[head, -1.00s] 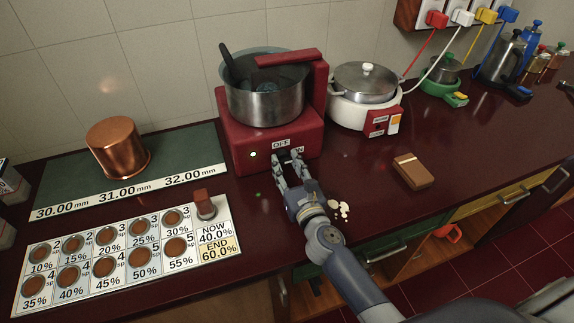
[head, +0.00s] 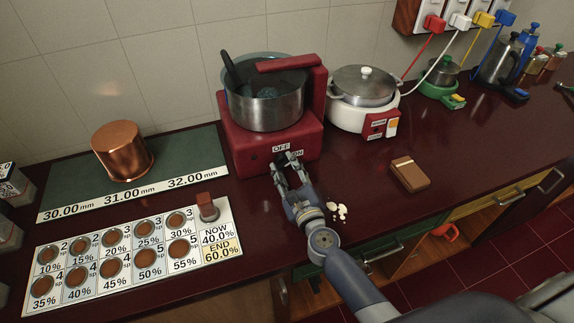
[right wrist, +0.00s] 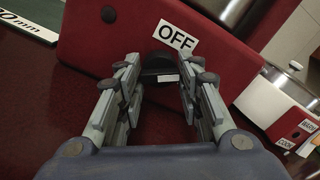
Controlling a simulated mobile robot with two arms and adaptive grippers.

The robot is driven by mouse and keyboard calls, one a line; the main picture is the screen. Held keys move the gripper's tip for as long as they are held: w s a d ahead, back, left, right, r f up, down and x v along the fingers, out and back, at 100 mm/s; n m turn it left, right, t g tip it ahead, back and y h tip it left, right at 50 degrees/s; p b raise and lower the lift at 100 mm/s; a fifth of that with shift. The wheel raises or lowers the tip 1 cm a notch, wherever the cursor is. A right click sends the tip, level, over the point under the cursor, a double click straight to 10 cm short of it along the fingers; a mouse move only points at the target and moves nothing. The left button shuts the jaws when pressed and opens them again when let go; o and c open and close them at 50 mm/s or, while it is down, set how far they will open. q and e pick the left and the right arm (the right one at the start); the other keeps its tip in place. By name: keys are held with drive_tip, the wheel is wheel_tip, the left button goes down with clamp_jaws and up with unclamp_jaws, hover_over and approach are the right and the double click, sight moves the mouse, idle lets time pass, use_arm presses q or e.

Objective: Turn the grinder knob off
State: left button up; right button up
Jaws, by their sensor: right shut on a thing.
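The grinder (head: 238,147) is a red machine with a metal bowl (head: 268,110) on top. An OFF label sits on its front, and an ON label shows partly beside my fingers in the head view. Its small front lamp (head: 253,157) looks dark. The black knob (right wrist: 157,66) with a white mark is just below the OFF label in the right wrist view. My right gripper (head: 288,164) is at the grinder's front, shut on the knob, with one finger on each side of it. My left gripper is not in view.
A white cooker (head: 348,117) stands right of the grinder. A copper pot (head: 122,152) stands on the green strip at left, with a percentage board (head: 130,262) in front. White crumbs (head: 338,210) and a brown box (head: 409,174) lie on the dark red counter.

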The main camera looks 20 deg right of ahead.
drive_tip(key=n+p, duration=0.2)
drive_tip(key=n, duration=0.4)
drive_tip(key=shift+r+n, duration=0.1)
drive_tip(key=shift+n, duration=0.2)
drive_tip(key=n+p, duration=0.2)
drive_tip(key=n, duration=0.2)
drive_tip(key=shift+n, duration=0.4)
drive_tip(key=o, duration=1.1)
drive_tip(key=shift+c, duration=0.2)
drive_tip(key=shift+s, duration=0.1)
drive_tip(key=s, duration=1.2)
drive_tip(key=shift+d, duration=0.2)
drive_tip(key=shift+w, duration=0.1)
